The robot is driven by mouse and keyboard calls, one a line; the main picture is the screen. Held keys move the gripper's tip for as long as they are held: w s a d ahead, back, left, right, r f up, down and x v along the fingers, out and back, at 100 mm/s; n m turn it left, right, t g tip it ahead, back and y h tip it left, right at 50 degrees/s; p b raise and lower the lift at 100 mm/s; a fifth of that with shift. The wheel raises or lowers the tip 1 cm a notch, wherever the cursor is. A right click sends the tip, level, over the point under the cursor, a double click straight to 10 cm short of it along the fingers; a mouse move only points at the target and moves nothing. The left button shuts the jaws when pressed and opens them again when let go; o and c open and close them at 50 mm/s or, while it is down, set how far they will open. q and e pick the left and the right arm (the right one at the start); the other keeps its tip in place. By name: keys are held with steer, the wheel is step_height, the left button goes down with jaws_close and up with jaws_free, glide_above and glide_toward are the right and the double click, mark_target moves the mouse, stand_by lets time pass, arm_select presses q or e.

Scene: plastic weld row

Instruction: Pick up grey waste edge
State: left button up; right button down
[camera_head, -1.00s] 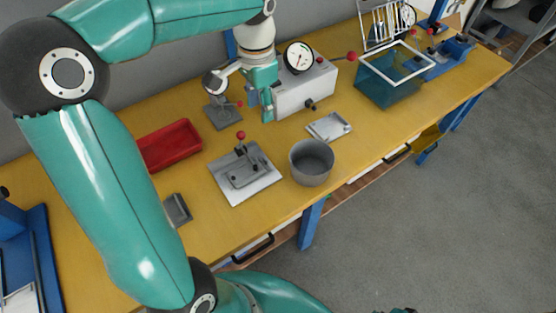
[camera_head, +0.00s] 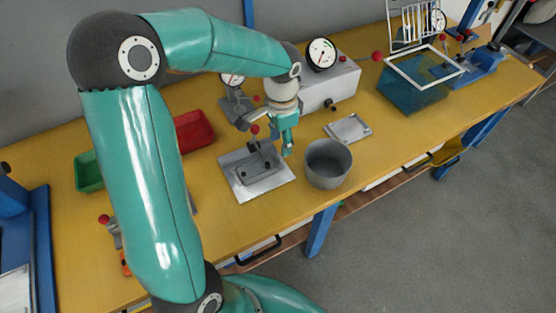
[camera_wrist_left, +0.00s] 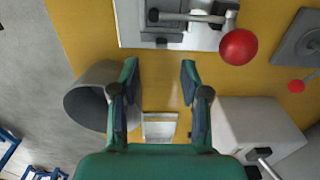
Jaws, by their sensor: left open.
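My left gripper (camera_head: 287,142) is open and empty, pointing down above the table between the grey clamp fixture and the grey bin. In the left wrist view its two fingertips (camera_wrist_left: 160,68) are apart with bare yellow table between them. The clamp fixture (camera_head: 246,178), a metal plate with a red-knobbed lever, is just ahead of the fingers in the wrist view (camera_wrist_left: 180,42). I cannot make out a separate grey waste edge for certain; a grey part lies on the fixture plate, partly under the clamp. My right gripper is not in view.
The round grey bin (camera_head: 328,164) stands close beside the gripper. A shallow metal tray (camera_head: 348,128), a grey box with a dial (camera_head: 330,88) and a teal translucent bin (camera_head: 408,95) stand farther right. A red tray (camera_head: 194,131) and green tray (camera_head: 88,172) are left.

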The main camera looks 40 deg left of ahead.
mark_target(277, 159)
arm_select(q)
steer(key=shift+s+a+f, duration=0.1)
steer(key=shift+f, duration=1.4)
steer(key=shift+s+a+f, duration=0.1)
steer(key=shift+f, duration=1.4)
steer(key=shift+d, duration=0.1)
steer(key=c, duration=0.8)
